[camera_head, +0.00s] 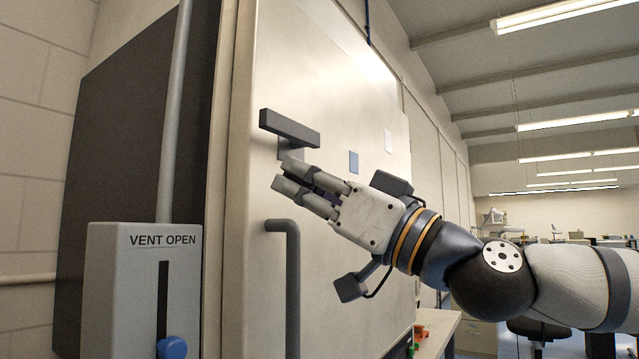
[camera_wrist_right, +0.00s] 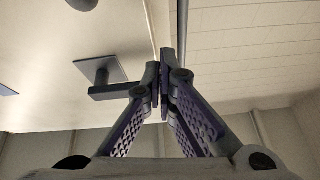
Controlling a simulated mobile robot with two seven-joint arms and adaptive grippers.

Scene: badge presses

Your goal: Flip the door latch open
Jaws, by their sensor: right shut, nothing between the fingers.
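The door latch (camera_head: 289,129) is a dark grey bar on a mount on the pale door (camera_head: 345,200). The bar lies nearly level, sloping slightly down to the right in the head view. My right gripper (camera_head: 282,174) is just below the latch with its fingers pointing left, shut and empty. In the right wrist view the latch bar (camera_wrist_right: 112,93) and its square plate (camera_wrist_right: 98,70) show left of the shut fingertips (camera_wrist_right: 163,75). The bar's end is close to the left finger; I cannot tell whether they touch. My left gripper is out of view.
A dark vertical door handle (camera_head: 292,295) stands below the gripper. A grey box marked VENT OPEN (camera_head: 125,290) with a blue knob (camera_head: 172,347) is at lower left, with a pipe (camera_head: 175,110) above it. Open room lies to the right.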

